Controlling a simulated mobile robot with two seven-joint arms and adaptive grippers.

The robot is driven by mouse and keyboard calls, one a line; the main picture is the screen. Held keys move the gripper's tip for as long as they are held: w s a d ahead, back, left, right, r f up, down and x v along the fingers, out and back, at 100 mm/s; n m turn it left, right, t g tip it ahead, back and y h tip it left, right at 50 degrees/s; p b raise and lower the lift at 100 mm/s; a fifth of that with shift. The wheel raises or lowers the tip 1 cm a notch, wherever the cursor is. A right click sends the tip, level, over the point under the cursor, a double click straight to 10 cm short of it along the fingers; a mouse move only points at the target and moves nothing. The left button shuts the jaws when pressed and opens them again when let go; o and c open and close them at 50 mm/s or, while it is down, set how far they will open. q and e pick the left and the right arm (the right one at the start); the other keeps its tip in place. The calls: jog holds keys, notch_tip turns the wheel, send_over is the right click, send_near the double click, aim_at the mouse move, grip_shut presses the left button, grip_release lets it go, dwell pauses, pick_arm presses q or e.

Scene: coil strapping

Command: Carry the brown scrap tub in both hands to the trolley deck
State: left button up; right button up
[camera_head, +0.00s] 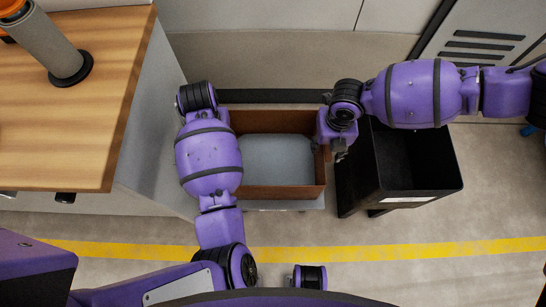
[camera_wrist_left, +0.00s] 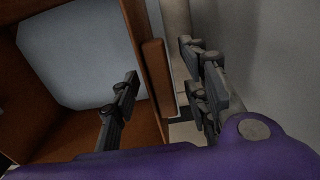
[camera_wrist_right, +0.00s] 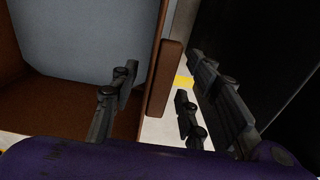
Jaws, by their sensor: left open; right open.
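The brown scrap tub (camera_head: 283,191) sits between my two arms, with a flat grey-blue inside. In the head view my left gripper is hidden behind its own arm. In the left wrist view my left gripper (camera_wrist_left: 165,90) is open, one finger inside the tub and the other outside, with the tub's wall and brown grip bar (camera_wrist_left: 157,80) between them. My right gripper (camera_head: 335,147) is at the tub's right wall. In the right wrist view my right gripper (camera_wrist_right: 168,88) is open and likewise straddles the wall and grip bar (camera_wrist_right: 164,80). I cannot make out a trolley deck for certain.
A black open bin (camera_head: 405,192) stands close to the tub's right side. A wooden-topped bench (camera_head: 95,120) is at the left. A pale grey edge (camera_head: 285,205) shows under the tub's front. A yellow floor line (camera_head: 420,250) crosses the open floor in front.

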pick_arm(q)
grip_shut()
pick_arm(e)
grip_shut()
pick_arm(q)
jog(key=shift+w, duration=0.1)
pick_arm(e)
jog(key=shift+w, duration=0.1)
